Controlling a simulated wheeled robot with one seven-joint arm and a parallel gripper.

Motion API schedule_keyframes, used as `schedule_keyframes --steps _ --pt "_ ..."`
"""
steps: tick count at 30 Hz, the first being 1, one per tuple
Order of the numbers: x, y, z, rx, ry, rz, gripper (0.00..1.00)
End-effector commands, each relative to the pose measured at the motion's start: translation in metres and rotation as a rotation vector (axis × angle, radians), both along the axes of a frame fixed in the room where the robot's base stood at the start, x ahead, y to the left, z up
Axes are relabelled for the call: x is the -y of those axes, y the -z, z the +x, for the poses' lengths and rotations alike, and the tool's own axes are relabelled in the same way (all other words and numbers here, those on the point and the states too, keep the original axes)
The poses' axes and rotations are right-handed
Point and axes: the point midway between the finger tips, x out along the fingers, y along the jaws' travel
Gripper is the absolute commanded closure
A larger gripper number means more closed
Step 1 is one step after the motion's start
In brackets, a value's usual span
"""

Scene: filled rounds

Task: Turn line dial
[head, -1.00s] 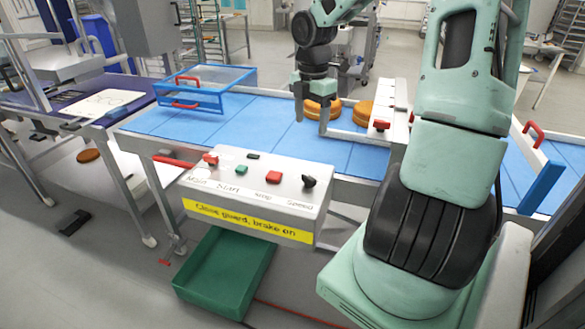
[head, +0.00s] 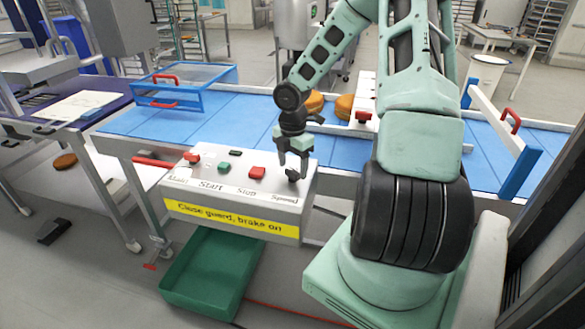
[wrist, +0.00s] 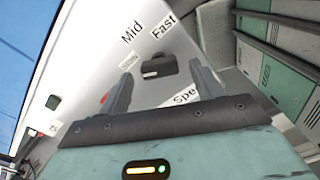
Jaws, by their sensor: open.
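The control box (head: 240,195) has a white top and a yellow strip reading "Close guard, brake on". Its black speed dial (head: 292,175) is at the right end, above the word "Speed". In the wrist view the black dial (wrist: 158,66) has a pale mark on its lower left side. Labels "Mid" (wrist: 131,32) and "Fast" (wrist: 163,25) lie beyond it; a smaller label to its left is hard to read. My gripper (head: 293,166) is open and points down over the dial. In the wrist view its fingers stand either side of the dial, apart from it.
The box also bears a red main switch (head: 193,156), a green start button (head: 224,168) and a red stop button (head: 257,172). A blue conveyor (head: 215,113) runs behind, with a blue-framed guard (head: 184,85) raised and round buns (head: 344,106). A green crate (head: 210,275) sits below.

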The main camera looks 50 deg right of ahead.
Motion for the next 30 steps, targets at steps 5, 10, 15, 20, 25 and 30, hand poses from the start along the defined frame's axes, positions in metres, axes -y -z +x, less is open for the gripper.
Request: schedule_keyframes --steps 5,10,15,20,25,30 --pt "-0.0006 0.0099 0.0001 0.000 -0.001 0.001 0.35" --pt "-0.0003 0.0105 0.0000 0.000 0.000 0.000 0.35" --pt "-0.0003 0.0103 0.0000 0.000 0.000 0.000 0.57" --pt "-0.0002 0.0102 0.0000 0.000 0.000 0.000 0.79" --pt "-0.0001 0.0099 -0.0001 0.000 0.010 -0.001 0.79" --pt "-0.0002 0.0092 0.0002 0.000 0.057 -0.002 0.79"
